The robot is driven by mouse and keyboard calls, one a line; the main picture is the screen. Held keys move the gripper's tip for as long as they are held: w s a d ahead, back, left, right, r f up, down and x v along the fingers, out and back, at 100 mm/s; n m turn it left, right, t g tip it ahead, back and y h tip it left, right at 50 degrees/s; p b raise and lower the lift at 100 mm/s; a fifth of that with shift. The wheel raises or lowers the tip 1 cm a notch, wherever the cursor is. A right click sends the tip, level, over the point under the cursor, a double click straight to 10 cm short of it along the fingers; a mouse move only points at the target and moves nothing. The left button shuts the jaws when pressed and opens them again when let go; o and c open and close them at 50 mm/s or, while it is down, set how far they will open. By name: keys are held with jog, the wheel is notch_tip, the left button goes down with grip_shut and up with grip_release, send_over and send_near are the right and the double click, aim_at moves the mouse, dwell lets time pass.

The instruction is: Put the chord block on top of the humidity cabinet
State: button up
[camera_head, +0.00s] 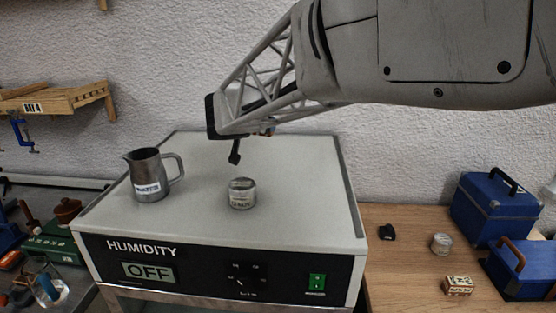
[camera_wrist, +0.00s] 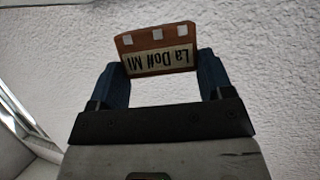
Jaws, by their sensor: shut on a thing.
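The chord block (camera_wrist: 158,38) is brown wood with pale squares and a label that reads upside down, about "La Do# Mi". My gripper (camera_wrist: 160,62) is shut on it, with a blue finger at each side. In the head view my arm reaches in from the upper right above the humidity cabinet (camera_head: 310,190). The cabinet is a pale, flat-topped box with a black front panel reading "HUMIDITY" and "OFF".
On the cabinet top stand a metal jug (camera_head: 149,180) labelled water and a small tin (camera_head: 242,194). The top's right side is clear. A wooden table at right holds a small labelled block (camera_head: 458,285), another tin (camera_head: 441,243) and blue boxes (camera_head: 493,208). A wall rises behind.

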jog(key=s+a+r+m+g+h, duration=0.1)
jog(key=a+m+h, duration=0.2)
jog(key=a, duration=1.1)
jog(key=s+a+r+m+g+h, duration=0.1)
jog(key=a+r+m+g+h, duration=0.1)
jog(key=a, duration=1.3)
jog(key=shift+s+r+m+h, duration=0.25)
jog(key=shift+s+m+h, duration=0.15)
jog(key=shift+m+h, duration=0.35)
jog(key=shift+f, duration=0.1)
jog(key=shift+f, duration=3.05)
jog(key=shift+f, duration=0.15)
jog(key=shift+f, duration=1.75)
jog(key=shift+f, duration=0.15)
jog(key=o, duration=1)
